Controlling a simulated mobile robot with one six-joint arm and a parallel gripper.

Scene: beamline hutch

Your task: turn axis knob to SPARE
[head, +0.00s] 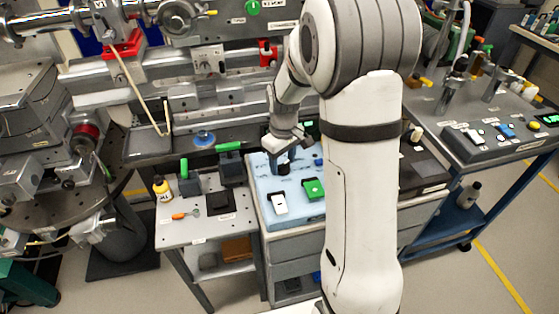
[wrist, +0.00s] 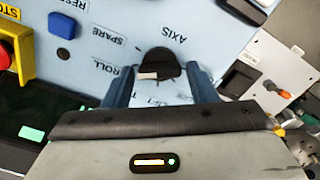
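The axis knob (wrist: 160,62) is a black round knob on a light blue panel (wrist: 215,28), which shows upside down in the wrist view. A pale mark on the knob's lower left side lies on the side of the ROLL label; SPARE is printed above ROLL, and AXIS is at the knob's upper right. My gripper (wrist: 160,76) has its two blue-grey fingers on either side of the knob, with what look like narrow gaps; contact is not clear. In the head view my gripper (head: 284,158) is down at the panel (head: 262,180), and the knob is hard to make out there.
The wrist view shows a blue RESET button (wrist: 62,25) and a red button on a yellow base (wrist: 14,55). In the head view a white block (head: 279,204) and a green block (head: 314,190) sit near the panel's front. A small side table (head: 190,235) stands to the left.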

